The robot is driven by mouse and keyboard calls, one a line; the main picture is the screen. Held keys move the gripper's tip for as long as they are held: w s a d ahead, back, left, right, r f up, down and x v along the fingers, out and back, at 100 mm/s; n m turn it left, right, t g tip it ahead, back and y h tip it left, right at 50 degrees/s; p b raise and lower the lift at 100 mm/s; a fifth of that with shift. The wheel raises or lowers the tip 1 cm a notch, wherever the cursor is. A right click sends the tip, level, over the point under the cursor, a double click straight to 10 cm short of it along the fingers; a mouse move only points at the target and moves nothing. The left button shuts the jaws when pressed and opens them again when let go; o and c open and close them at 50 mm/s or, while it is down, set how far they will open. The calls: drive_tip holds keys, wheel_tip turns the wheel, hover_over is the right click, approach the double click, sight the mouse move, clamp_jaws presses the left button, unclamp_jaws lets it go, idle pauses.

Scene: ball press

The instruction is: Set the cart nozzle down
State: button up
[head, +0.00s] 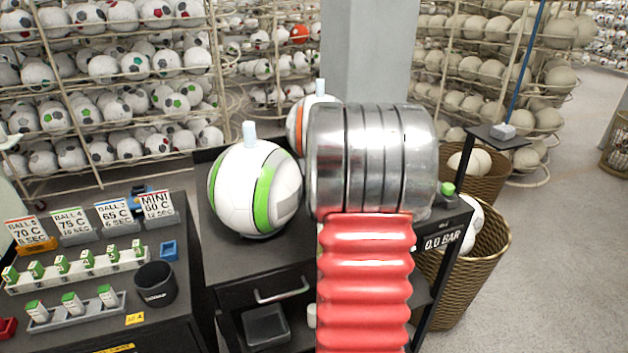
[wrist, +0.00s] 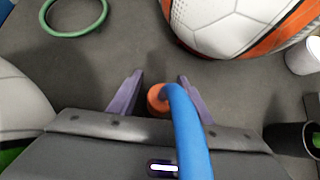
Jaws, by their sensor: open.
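In the wrist view my gripper (wrist: 160,92) is open, with one purple finger on each side of an orange-brown tip, which looks like the cart nozzle (wrist: 156,99). A blue hose (wrist: 188,135) bends down from it across my gripper body. The nozzle is over or on the dark cart top (wrist: 110,55); I cannot tell if it touches the surface or a finger. In the head view my silver and red arm hides the gripper and the nozzle. The cart top (head: 225,262) shows there left of my arm.
A white-and-green ball (head: 232,190) stands left of my arm, with an orange-and-white ball (head: 297,128) behind it. The wrist view shows a green ring (wrist: 75,33) and a white cup-like piece (wrist: 302,57). A "0.0 BAR" display (head: 442,241) and wicker basket (head: 470,275) are right.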

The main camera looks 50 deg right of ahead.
drive_tip(key=shift+c, duration=0.4)
clamp_jaws()
idle(0.4)
wheel_tip(320, 180, up, 18)
idle(0.5)
idle(0.4)
